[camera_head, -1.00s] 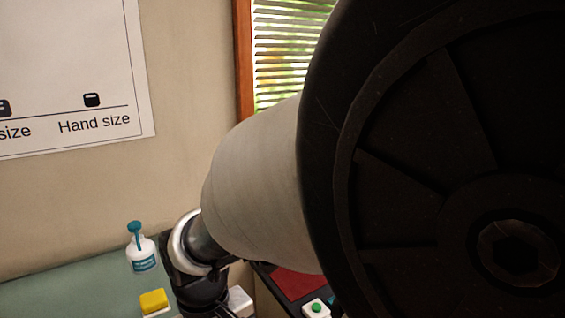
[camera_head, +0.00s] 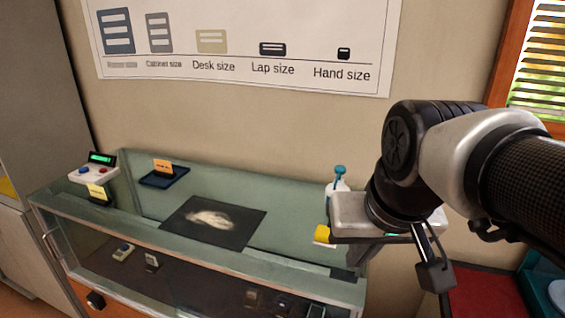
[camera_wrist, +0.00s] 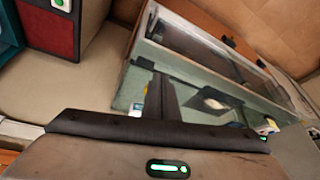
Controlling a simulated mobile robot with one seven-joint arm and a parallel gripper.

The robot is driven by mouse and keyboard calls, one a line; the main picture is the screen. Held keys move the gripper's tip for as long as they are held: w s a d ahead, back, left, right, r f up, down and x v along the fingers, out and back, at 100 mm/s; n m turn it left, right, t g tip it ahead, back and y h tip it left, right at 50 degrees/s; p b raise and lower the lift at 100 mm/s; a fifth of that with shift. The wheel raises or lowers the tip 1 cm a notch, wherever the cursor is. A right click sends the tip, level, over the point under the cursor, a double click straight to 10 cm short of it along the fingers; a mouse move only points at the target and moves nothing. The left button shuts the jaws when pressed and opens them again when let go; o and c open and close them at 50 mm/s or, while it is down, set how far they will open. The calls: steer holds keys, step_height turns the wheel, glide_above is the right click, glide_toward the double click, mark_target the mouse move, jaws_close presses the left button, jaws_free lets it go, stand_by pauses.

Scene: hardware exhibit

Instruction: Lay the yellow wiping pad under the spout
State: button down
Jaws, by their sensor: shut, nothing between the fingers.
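The yellow wiping pad (camera_head: 322,232) lies on something white on the green-topped glass case, at its right end. My gripper body is just to its right in the head view and may hide part of it. Behind the pad stands a white bottle (camera_head: 337,200) with a teal pump top (camera_head: 340,171), whose spout direction I cannot make out. My gripper (camera_head: 436,276) points down, shut and empty, to the right of the pad and in front of the case's right end. The wrist view is tilted and does not show the pad clearly.
A display case (camera_head: 200,255) with a dark mat (camera_head: 212,222), a small blue tray (camera_head: 164,178) and a device with a green display (camera_head: 95,172) fills the left. A red surface (camera_head: 485,292) is at the lower right. The case top between mat and bottle is clear.

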mark_target(322, 232)
steer(key=w+a+f+m+g+b, duration=0.1)
steer(key=w+f+m+g+b, duration=0.15)
steer(key=w, duration=0.65)
steer(key=w+f+m+g+b, duration=0.15)
steer(key=w+f, duration=0.25)
steer(key=w, duration=0.5)
steer(key=shift+g, duration=0.4)
steer(key=f, duration=0.9)
steer(key=shift+s+a+f, duration=0.1)
steer(key=shift+a, duration=0.1)
steer(key=w, duration=0.2)
steer(key=w+d, duration=0.1)
steer(key=shift+f+p, duration=0.3)
steer(key=shift+p, duration=0.1)
steer(key=shift+w+d, duration=0.25)
steer(key=shift+w, duration=0.15)
steer(key=w+d+p, duration=0.1)
steer(key=w, duration=0.1)
steer(key=w+d+p, duration=0.1)
steer(key=w, duration=0.1)
steer(key=w+p, duration=0.1)
steer(key=w, duration=0.1)
steer(key=shift+w+d+r+p, duration=0.15)
steer(key=shift+w+d+p, duration=0.1)
steer(key=shift+d+p, duration=0.15)
steer(key=shift+w+d, duration=0.15)
steer(key=shift+w, duration=0.25)
